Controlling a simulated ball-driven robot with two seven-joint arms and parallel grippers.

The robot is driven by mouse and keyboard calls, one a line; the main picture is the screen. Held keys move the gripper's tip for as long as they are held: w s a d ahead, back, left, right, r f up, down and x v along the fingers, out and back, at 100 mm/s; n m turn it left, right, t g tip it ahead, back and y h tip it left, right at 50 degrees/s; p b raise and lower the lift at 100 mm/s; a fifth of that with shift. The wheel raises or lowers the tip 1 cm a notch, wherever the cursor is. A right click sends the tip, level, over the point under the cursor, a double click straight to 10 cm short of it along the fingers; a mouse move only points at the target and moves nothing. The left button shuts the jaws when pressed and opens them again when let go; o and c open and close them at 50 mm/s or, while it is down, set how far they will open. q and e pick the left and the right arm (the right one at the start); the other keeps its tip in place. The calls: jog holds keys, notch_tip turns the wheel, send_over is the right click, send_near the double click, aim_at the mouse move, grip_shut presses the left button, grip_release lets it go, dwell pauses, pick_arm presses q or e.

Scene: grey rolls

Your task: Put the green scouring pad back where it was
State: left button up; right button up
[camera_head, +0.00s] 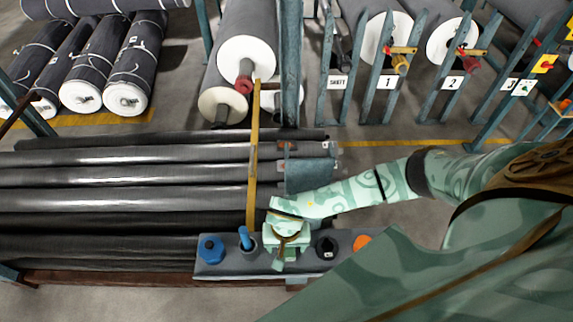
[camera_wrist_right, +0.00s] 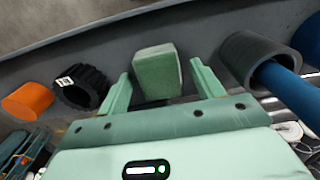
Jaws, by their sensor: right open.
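The green scouring pad (camera_wrist_right: 157,72) is a small block, pale on its top and green on its near face. In the right wrist view it is on the grey shelf (camera_wrist_right: 205,35), between the two spread fingers of my right gripper (camera_wrist_right: 160,76). Gaps show on both sides, so the fingers are not closed on it. In the head view my right gripper (camera_head: 285,244) is over the middle of the shelf (camera_head: 215,268), and I cannot clearly make out the pad there. My left gripper is not in view.
On the shelf, a blue roll (camera_head: 211,248) and a grey cup holding a blue handle (camera_head: 245,238) are left of the gripper. A black ribbed ring (camera_head: 326,247) and an orange piece (camera_head: 362,242) are on its right. Long dark rolls (camera_head: 120,175) lie at left.

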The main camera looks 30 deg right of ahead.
notch_tip(320, 180, up, 12)
jog(key=p, duration=0.2)
jog(key=shift+f, duration=0.2)
